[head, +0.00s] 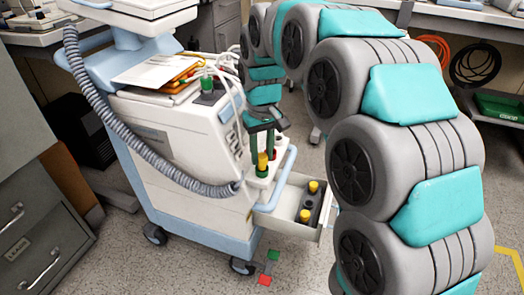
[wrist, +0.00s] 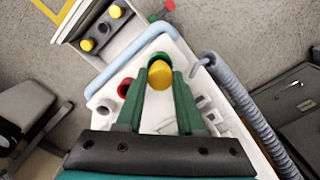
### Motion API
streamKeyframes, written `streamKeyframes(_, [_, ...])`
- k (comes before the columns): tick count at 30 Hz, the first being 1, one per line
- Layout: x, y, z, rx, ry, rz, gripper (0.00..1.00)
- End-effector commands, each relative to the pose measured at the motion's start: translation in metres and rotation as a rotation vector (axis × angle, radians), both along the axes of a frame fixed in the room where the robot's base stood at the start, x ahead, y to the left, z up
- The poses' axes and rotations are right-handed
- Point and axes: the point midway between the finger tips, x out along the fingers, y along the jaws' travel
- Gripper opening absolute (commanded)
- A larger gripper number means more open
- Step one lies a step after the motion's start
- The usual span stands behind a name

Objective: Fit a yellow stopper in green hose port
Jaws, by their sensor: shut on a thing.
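My gripper (head: 262,152) is at the front ledge of the white pump cart. Its two green fingers, also in the wrist view (wrist: 159,84), are closed on a yellow stopper (wrist: 161,72). The stopper also shows in the head view (head: 262,163), above the ledge. In the wrist view a green rounded rim (wrist: 157,62), which looks like the green hose port, shows just beyond the stopper. I cannot tell whether the stopper touches it or sits in it. A red port (wrist: 125,87) and a grey port (wrist: 103,107) lie to the left on the same ledge.
The cart's open drawer (head: 294,211) holds more yellow-topped stoppers (head: 313,187). A light blue rail (wrist: 125,50) runs along the ledge's front. A grey corrugated hose (head: 105,110) hangs along the cart's left side. A drawer cabinet (head: 38,215) stands at the left.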

Motion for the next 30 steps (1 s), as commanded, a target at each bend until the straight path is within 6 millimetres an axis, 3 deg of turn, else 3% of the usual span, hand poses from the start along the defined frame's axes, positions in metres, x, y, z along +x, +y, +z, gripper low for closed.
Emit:
streamKeyframes(24, [0.000,0.000,-0.019,0.000,-0.001,0.000,0.00])
streamKeyframes(25, [0.000,0.000,-0.019,0.000,-0.001,0.000,0.38])
streamKeyframes(30, [0.000,0.000,-0.019,0.000,-0.001,0.000,0.57])
